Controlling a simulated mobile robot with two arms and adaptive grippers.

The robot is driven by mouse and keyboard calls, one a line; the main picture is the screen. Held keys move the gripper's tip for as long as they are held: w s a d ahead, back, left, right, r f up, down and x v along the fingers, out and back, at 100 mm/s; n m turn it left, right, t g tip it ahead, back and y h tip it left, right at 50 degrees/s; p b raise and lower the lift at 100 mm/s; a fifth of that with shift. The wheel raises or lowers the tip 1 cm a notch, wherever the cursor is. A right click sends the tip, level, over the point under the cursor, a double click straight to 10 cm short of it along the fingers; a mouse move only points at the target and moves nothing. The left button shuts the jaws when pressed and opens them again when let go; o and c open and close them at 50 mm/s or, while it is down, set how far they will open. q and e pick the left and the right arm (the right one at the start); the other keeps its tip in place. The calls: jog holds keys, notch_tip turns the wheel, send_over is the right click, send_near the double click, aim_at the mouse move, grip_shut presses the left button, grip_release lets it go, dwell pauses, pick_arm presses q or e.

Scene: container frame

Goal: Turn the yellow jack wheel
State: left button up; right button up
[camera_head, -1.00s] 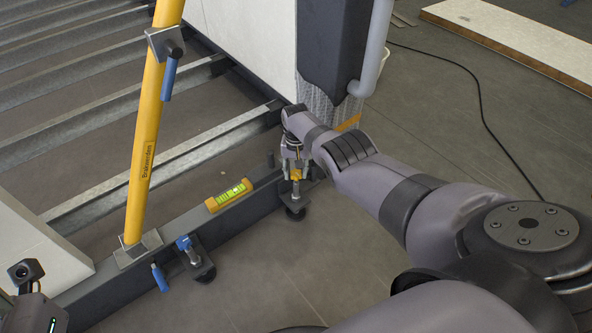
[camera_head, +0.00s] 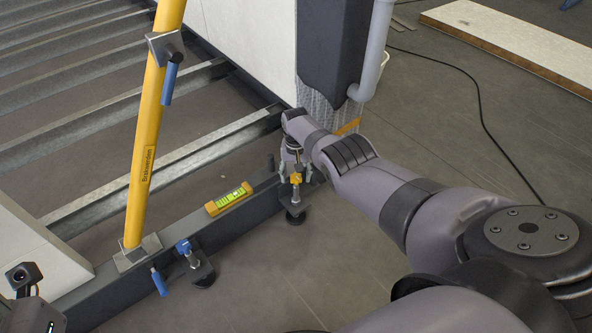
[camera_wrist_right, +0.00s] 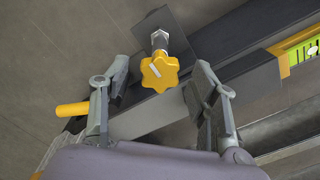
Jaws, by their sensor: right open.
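The yellow jack wheel (camera_head: 296,178) is a small lobed knob on top of a metal screw jack at the frame's near corner. It also shows in the right wrist view (camera_wrist_right: 160,72), with a white mark on its face. My right gripper (camera_head: 295,170) is just above the wheel, pointing down. In the right wrist view the gripper (camera_wrist_right: 160,68) is open, one finger on each side of the wheel, with visible gaps between. Part of my left arm shows at the lower left edge of the head view; its fingers are not seen.
A yellow-green spirit level (camera_head: 229,198) lies on the dark frame beam. A blue-wheeled jack (camera_head: 183,245) and a yellow prop (camera_head: 146,150) stand further left. A grey downpipe (camera_head: 375,50) is behind my right wrist. The floor in front of the beam is open.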

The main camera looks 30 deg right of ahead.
aim_at(296, 176)
jog(key=shift+r, duration=0.1)
notch_tip(296, 176, up, 12)
dwell(0.5)
dwell(0.5)
